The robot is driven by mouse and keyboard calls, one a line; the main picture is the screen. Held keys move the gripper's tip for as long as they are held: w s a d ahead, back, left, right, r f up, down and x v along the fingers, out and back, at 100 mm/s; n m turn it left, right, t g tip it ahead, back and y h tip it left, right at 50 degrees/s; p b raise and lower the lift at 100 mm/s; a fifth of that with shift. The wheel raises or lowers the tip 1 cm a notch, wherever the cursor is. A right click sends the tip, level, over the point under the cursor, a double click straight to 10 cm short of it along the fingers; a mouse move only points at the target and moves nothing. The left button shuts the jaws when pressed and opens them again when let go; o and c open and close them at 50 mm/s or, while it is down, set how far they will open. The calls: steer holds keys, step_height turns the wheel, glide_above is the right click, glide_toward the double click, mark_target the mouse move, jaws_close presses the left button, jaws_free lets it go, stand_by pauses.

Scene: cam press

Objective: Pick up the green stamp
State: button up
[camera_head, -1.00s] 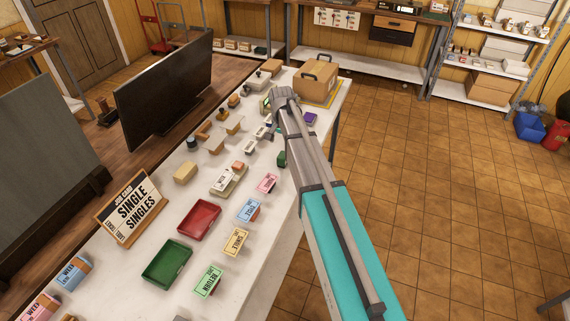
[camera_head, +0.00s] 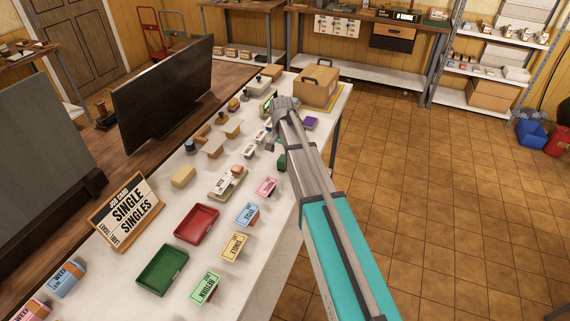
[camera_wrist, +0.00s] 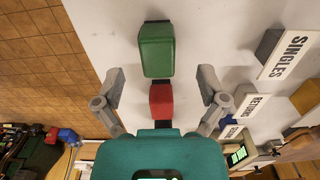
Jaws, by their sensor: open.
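In the wrist view a green block with dark edges, which looks like the green stamp (camera_wrist: 156,50), stands on the white table at top centre. It also shows in the head view (camera_head: 282,162), partly hidden by my arm. My gripper (camera_wrist: 160,74) is open, with one finger on each side. The green stamp lies just beyond the fingertips, roughly centred between them. Neither finger appears to touch it. A red block (camera_wrist: 161,100) sits nearer, between the fingers. How high the gripper is above the blocks is hard to tell.
On the table (camera_head: 245,285) stand a green tray (camera_head: 163,270), a red tray (camera_head: 196,223), label blocks such as the green RETURN one (camera_head: 205,288), a purple block (camera_head: 311,123) and a cardboard box (camera_head: 316,86). The table's edge and open floor are close to my arm.

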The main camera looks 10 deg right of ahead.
mark_target(283, 158)
steer(key=shift+d+f+b, duration=0.2)
steer(key=shift+f+b, duration=2.35)
steer(key=shift+f, duration=0.05)
steer(key=shift+c, duration=0.2)
steer(key=c, duration=1.2)
steer(key=shift+r, duration=0.2)
steer(key=shift+r+p, duration=0.75)
steer(key=shift+p, duration=0.2)
steer(key=shift+s+r+p, duration=1.85)
steer(key=shift+s, duration=0.45)
steer(key=shift+s+r+p, duration=1.9)
steer(key=shift+s, duration=0.45)
steer(key=shift+s+r+p, duration=1.85)
steer(key=shift+s, duration=0.45)
